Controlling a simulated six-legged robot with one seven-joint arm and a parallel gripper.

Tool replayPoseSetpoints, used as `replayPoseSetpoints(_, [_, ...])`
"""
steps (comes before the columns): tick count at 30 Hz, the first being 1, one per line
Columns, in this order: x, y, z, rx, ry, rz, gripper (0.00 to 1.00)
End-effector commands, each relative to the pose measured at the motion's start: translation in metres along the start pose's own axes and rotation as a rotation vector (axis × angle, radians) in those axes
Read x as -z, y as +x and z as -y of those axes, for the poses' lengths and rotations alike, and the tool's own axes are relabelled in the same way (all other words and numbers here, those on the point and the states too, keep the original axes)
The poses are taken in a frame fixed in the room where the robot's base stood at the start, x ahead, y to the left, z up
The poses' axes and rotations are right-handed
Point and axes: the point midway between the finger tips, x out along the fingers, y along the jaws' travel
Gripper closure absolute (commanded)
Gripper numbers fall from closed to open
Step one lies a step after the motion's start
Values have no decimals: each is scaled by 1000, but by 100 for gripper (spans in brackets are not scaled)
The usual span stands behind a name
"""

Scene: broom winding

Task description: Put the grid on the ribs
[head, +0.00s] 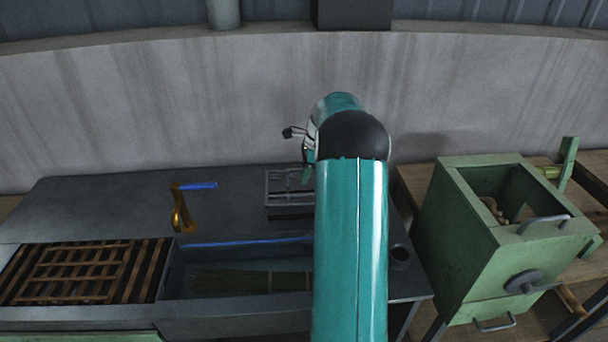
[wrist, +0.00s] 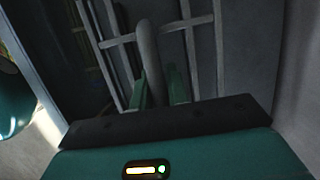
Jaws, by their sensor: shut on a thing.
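A grey wire grid (head: 267,189) shows at the back right of the dark bench in the head view, partly hidden by my arm. In the wrist view the grid (wrist: 178,26) has pale bars and a curved grey handle (wrist: 148,50). My gripper (wrist: 162,88) has its two green fingers shut on that handle. I cannot tell whether the grid touches the bench. Dark ribs (head: 150,272) run across the opening at the bench's left front, with a brown lattice (head: 75,272) lying on them.
A trough (head: 225,262) with a bundle of straw and a blue strip lies right of the ribs. A brass hook-shaped tool (head: 180,212) with a blue piece lies on the bench (head: 110,205). A green box (head: 470,240) stands at the right. The bench's back left is clear.

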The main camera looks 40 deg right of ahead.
Motion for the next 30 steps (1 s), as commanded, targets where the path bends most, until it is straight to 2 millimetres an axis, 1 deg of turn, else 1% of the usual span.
replayPoseSetpoints(1, [-5,-2,0,4,-5,2,100])
replayPoseSetpoints(5, [-5,1,0,4,-5,3,100])
replayPoseSetpoints(24, [10,49,1,3,-6,2,100])
replayPoseSetpoints(30, [13,59,1,3,-7,2,100])
